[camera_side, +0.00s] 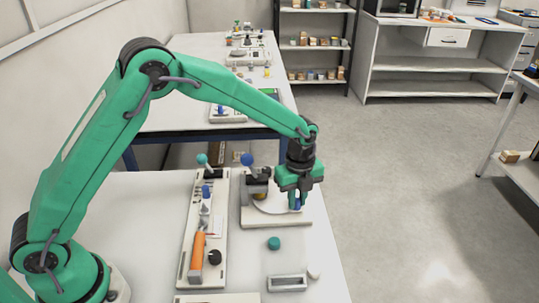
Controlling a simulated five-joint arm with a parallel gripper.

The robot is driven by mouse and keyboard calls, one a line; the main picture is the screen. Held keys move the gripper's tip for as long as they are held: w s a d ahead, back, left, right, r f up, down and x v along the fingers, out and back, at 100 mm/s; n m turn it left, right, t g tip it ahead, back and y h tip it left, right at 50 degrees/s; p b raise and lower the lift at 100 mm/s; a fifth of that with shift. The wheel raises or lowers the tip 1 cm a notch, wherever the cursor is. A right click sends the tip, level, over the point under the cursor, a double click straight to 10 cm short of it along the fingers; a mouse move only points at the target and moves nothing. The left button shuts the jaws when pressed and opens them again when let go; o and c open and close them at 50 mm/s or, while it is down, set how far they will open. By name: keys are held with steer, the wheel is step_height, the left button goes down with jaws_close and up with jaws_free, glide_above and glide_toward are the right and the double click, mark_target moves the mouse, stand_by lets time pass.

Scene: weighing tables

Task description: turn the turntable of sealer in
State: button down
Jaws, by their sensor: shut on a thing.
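The sealer (276,219) stands on the near table, on a pale base plate with a dark upright part at its left and a blue ball-topped lever behind. Its white round turntable (268,206) lies low on the plate, partly hidden by my gripper. My green gripper (297,205) points down over the turntable's right side. Its jaws are shut on a small blue piece (297,206) at that side. Whether this piece is fixed to the turntable cannot be told.
Left of the sealer lies a long pale board (188,265) with an orange-handled part (197,257) and a black knob. In front are a teal ball (274,243), a grey open tray (287,282) and a white round piece (314,272). Another table with devices stands behind.

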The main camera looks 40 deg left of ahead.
steer(key=shift+r, duration=0.15)
steer(key=c, duration=1.3)
jaws_free()
steer(key=shift+c, duration=0.2)
steer(key=shift+r, duration=3.85)
